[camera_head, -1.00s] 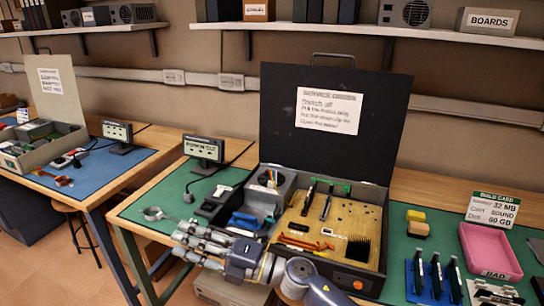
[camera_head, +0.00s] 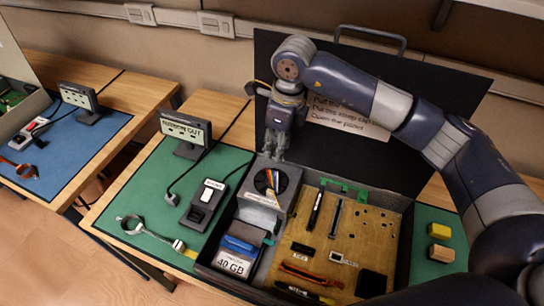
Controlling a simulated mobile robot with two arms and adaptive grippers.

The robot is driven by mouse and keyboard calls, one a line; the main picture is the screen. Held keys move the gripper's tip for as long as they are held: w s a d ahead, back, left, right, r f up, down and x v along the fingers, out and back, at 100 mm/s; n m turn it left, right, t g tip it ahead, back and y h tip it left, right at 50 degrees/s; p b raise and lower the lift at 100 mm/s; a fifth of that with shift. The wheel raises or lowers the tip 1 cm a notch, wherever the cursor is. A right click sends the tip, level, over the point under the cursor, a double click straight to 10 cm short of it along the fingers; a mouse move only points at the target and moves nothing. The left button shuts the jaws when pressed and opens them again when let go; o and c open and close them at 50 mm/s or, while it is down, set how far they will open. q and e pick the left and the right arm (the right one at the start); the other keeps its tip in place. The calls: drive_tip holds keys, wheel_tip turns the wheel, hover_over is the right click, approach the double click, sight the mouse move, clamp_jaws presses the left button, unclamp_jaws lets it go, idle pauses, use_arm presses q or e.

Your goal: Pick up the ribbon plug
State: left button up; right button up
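The open case (camera_head: 408,225) holds a tan circuit board (camera_head: 375,225), a grey metal box (camera_head: 290,197) with coloured wires in its round opening, and a drive labelled 40 GB (camera_head: 233,264) with a blue piece (camera_head: 238,245) on it. An orange-red strip (camera_head: 310,274) lies across the board's front. I cannot tell for sure which part is the ribbon plug. My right gripper (camera_head: 275,156) points down just above the rear of the grey metal box, in front of the raised lid. Nothing shows in it; its finger gap is unclear. My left gripper is not in view.
The raised black lid (camera_head: 345,75) stands behind the case. Yellow (camera_head: 439,231) and tan (camera_head: 441,253) blocks sit to the right. My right arm covers the right side.

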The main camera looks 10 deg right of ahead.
drive_tip(key=p, duration=0.1)
hover_over(272, 171)
drive_tip(key=f, duration=0.3)
drive_tip(key=s+f, duration=0.1)
drive_tip(key=shift+d+f, duration=0.2)
drive_tip(key=shift+d, duration=0.1)
drive_tip(key=f+p, duration=0.1)
drive_tip(key=f, duration=0.2)
drive_tip(key=f+p, duration=0.1)
drive_tip(key=f, duration=0.1)
drive_tip(key=shift+w+a+p, duration=0.25)
drive_tip(key=shift+w+p, duration=0.05)
drive_tip(key=shift+f, duration=0.25)
clamp_jaws()
